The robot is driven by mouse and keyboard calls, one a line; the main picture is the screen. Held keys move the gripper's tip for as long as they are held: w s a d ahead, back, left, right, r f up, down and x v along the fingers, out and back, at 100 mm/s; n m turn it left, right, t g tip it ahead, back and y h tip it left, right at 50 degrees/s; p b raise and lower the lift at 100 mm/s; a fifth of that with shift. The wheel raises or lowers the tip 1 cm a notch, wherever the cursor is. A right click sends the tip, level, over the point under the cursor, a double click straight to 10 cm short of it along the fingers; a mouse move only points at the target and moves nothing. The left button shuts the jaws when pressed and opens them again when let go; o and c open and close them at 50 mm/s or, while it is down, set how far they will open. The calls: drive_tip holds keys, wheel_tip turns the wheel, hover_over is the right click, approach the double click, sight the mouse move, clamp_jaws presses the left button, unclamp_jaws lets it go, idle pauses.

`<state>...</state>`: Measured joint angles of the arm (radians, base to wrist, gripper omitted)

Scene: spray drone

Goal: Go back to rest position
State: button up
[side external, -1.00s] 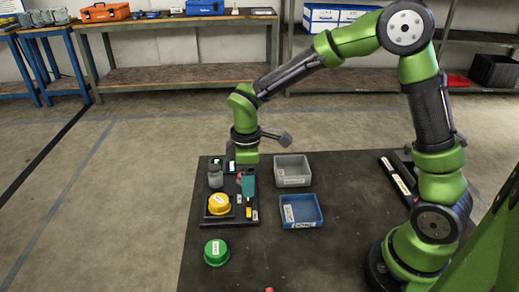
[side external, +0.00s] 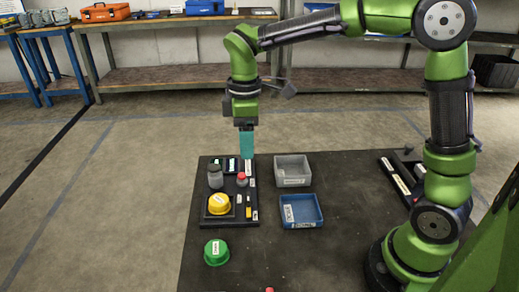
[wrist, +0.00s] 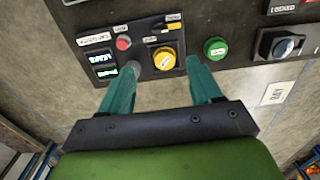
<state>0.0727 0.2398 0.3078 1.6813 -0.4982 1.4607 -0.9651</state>
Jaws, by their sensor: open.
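My gripper (side external: 247,150) is raised above the far end of the dark board on the table, its teal fingers pointing down. In the wrist view the two teal fingers of my gripper (wrist: 160,78) stand wide apart with nothing held between them. The yellow cap also shows in the wrist view (wrist: 165,58), as does the red knob (wrist: 123,43).
A green cap (side external: 216,252) sits on the table (side external: 310,255) near the front. A grey bin (side external: 292,171) and a blue bin (side external: 301,211) stand right of the board. Workbenches (side external: 175,75) and shelves line the back wall. The air around my gripper is clear.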

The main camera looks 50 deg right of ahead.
drive_tip(key=s+d+r+m+t+y, duration=0.1)
drive_tip(key=s+d+r+m+t, duration=0.1)
drive_tip(key=s+m, duration=0.4)
drive_tip(key=s+d+r+m+t+y, duration=0.1)
drive_tip(key=s+d+r+m+t, duration=0.1)
drive_tip(key=s+m+t, duration=0.3)
drive_tip(key=s+m, duration=0.2)
drive_tip(key=s, duration=0.2)
drive_tip(key=shift+s, duration=0.3)
